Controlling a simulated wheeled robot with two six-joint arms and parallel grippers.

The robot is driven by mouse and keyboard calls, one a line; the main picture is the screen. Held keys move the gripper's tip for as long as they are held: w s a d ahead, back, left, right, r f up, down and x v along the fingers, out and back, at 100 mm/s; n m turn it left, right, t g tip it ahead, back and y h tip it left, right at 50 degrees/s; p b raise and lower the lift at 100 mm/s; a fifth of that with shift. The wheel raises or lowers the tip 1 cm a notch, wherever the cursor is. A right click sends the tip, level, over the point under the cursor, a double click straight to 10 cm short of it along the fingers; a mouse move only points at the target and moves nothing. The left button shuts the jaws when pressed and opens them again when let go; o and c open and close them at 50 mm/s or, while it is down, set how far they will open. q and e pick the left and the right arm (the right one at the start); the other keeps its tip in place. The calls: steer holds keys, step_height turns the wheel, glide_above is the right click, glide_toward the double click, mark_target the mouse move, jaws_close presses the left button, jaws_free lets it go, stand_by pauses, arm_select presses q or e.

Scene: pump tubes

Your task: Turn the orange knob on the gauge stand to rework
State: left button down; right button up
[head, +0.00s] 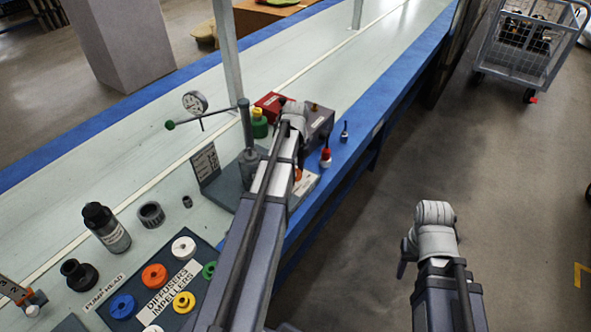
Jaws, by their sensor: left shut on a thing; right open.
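The gauge stand has a dark grey base (222,188), an upright post (246,125) and a dial gauge (194,102) on a side rod. A patch of the orange knob (298,174) shows just right of my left forearm, by a white label on the stand's base. My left gripper (300,158) is down at the knob, shut on it; its fingers are mostly hidden by my own arm. The knob's pointer and the label's wording cannot be read. My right gripper (403,268) is open and empty, off the bench above the floor.
The blue bench edge (390,107) runs along the right.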

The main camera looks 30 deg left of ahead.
mark_target(296, 172)
arm_select(q)
steer(key=shift+m, duration=0.4)
steer(key=shift+c, duration=1.5)
jaws_free()
steer(key=shift+r, duration=0.15)
step_height(296, 172, up, 8)
steer(key=p, duration=0.8)
steer(key=shift+f, duration=0.2)
steer(key=shift+f, duration=0.1)
